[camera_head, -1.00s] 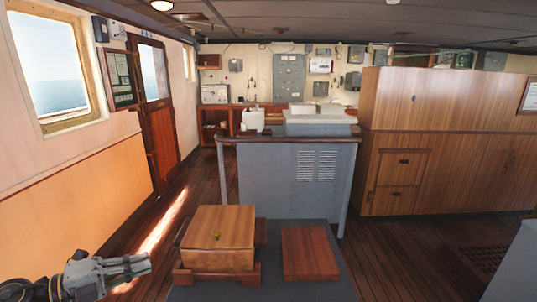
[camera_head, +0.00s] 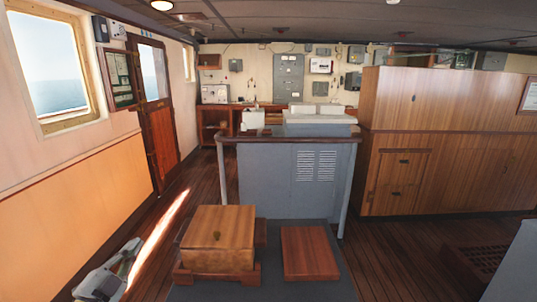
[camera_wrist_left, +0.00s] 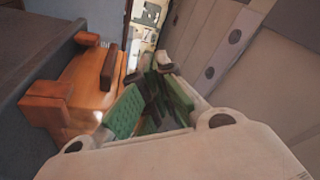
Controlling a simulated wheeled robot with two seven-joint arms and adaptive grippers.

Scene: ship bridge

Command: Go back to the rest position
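My left gripper (camera_head: 131,262) is low at the left edge of the head view, over the floor beside the grey stand. It is apart from the wooden box and seems empty. In the left wrist view its green-padded fingers (camera_wrist_left: 154,95) are near each other, but whether they are open or shut is unclear. My right gripper is not in view.
A wooden box (camera_head: 217,240) sits in a darker wooden base on the grey stand (camera_head: 270,289). A reddish wooden board (camera_head: 310,253) lies to its right. A grey console (camera_head: 290,182) stands behind. The left wall (camera_head: 60,225) is near my left gripper.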

